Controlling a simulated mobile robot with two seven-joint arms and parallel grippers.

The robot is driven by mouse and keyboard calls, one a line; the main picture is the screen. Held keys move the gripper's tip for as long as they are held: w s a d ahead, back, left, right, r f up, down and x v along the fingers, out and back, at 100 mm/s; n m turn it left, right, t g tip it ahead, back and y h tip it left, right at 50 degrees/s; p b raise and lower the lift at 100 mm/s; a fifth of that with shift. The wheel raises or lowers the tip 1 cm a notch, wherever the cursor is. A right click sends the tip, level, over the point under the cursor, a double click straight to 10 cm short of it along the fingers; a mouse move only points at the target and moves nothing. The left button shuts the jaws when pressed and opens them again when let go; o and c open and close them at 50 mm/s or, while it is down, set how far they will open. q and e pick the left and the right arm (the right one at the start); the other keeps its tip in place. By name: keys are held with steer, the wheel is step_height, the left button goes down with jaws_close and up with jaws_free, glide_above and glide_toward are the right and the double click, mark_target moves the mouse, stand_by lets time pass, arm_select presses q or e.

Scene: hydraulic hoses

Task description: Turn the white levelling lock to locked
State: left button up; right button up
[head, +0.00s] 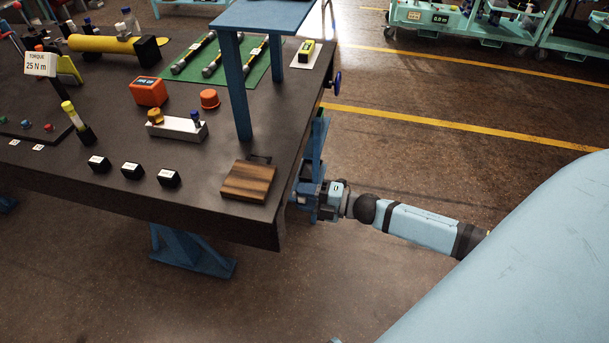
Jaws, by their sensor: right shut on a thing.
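My right gripper (304,199) is at the right side of the dark workbench (215,195), just below the tabletop edge and beside a blue upright. It is shut on a small pale part at its fingertips, which fits the white levelling lock. The gripper and the bench edge hide most of that part, so its turned position cannot be read. My left gripper is not in view.
A brown wooden block (248,181) lies near the bench's right corner. A blue raised shelf (262,14) stands on the bench behind it. A blue handwheel (337,83) sticks out at the right edge. The floor to the right is clear up to the carts (440,30).

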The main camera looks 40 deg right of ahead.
steer(key=o, duration=0.9)
steer(key=shift+o, duration=0.2)
steer(key=v, duration=1.4)
steer(key=shift+a, duration=0.1)
